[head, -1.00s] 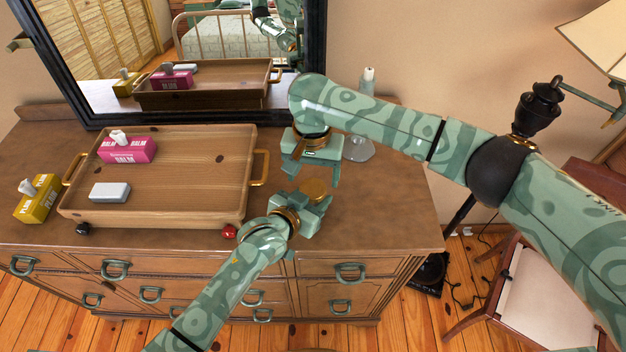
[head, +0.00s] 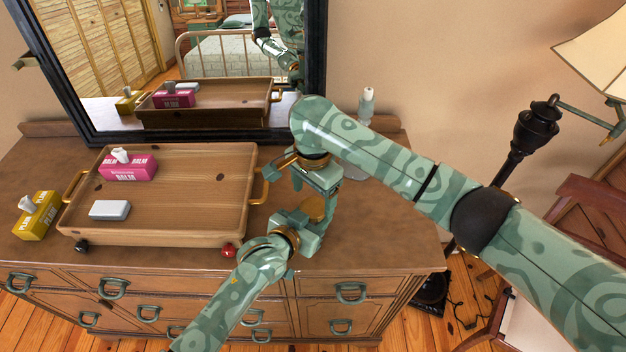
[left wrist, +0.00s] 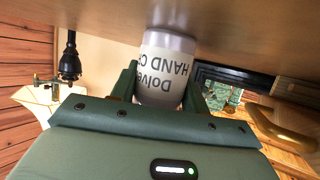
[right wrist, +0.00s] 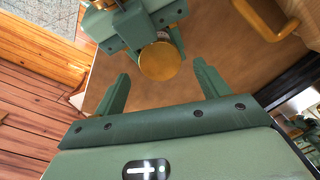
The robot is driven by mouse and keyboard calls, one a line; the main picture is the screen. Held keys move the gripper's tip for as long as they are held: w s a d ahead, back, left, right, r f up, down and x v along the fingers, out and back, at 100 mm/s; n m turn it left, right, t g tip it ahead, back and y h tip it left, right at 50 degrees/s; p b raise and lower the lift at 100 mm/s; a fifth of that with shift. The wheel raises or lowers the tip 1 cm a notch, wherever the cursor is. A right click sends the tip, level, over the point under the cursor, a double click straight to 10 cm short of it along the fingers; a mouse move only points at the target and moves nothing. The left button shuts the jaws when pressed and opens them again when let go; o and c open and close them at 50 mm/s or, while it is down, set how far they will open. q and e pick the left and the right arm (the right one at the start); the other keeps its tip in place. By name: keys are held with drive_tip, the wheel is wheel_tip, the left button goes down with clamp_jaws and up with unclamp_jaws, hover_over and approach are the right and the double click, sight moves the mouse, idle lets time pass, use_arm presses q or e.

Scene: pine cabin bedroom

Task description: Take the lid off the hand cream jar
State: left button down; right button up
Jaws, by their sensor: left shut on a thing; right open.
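The hand cream jar (left wrist: 166,62) has a pale label with dark lettering and a grey base. It shows upside down in the left wrist view, at or close to the dresser top. My left gripper (left wrist: 168,88) is shut on its sides; in the head view this gripper (head: 306,226) is over the right part of the dresser.
A wooden tray (head: 190,222) with gold handles lies left of the grippers, holding a pink tissue box (head: 127,167) and a white block (head: 109,210). A yellow tissue box (head: 36,215) stands left. A pump bottle (head: 366,105) is behind my right arm. The dresser's right end (head: 390,235) is clear.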

sight(313, 207)
use_arm(q)
drive_tip(key=shift+s+f, duration=0.1)
drive_tip(key=shift+f, duration=0.1)
use_arm(e)
drive_tip(key=shift+f, duration=1.7)
drive_tip(key=c, duration=1)
drive_tip(key=n, duration=0.6)
drive_tip(key=shift+n, duration=0.4)
drive_tip(key=shift+c, duration=0.2)
drive_tip(key=o, duration=1.1)
drive_tip(key=shift+c, duration=0.2)
